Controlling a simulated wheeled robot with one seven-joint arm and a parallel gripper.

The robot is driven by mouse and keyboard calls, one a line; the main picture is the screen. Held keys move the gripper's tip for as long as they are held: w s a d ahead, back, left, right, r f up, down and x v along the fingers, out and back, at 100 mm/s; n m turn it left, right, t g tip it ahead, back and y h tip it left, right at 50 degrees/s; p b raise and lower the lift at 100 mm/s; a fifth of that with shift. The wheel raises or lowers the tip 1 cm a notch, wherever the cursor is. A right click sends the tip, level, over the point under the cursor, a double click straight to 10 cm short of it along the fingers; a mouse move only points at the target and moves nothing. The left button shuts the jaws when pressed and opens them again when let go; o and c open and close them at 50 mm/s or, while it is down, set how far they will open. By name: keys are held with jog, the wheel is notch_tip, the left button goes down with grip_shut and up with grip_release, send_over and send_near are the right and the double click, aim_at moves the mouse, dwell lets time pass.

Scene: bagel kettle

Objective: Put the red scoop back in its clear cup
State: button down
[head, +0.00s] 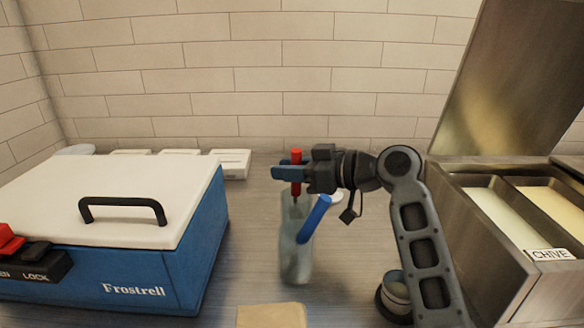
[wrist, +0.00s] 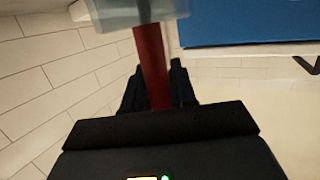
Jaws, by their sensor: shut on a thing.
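My gripper (head: 284,173) is shut on the red scoop's handle (head: 297,155) and holds it upright. The handle's lower part shows just under the fingers, at the top of a clear cup (head: 296,208). In the wrist view the red handle (wrist: 151,62) runs from between my gripper's fingers (wrist: 156,78) to the clear cup's edge (wrist: 115,14). I cannot tell whether the scoop's lower end is inside the cup or only in front of it. A blue handle (head: 316,214) leans to the right over clear plastic nearer the camera (head: 296,262).
A blue box with a white lid (head: 140,195) stands left of the cup. A steel bin with a CHIVE label (head: 548,254) stands at right, and a small round container (head: 396,290) is beside my arm. White boxes (head: 231,163) line the wall.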

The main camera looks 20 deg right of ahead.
jog(key=c, duration=0.8)
grip_release()
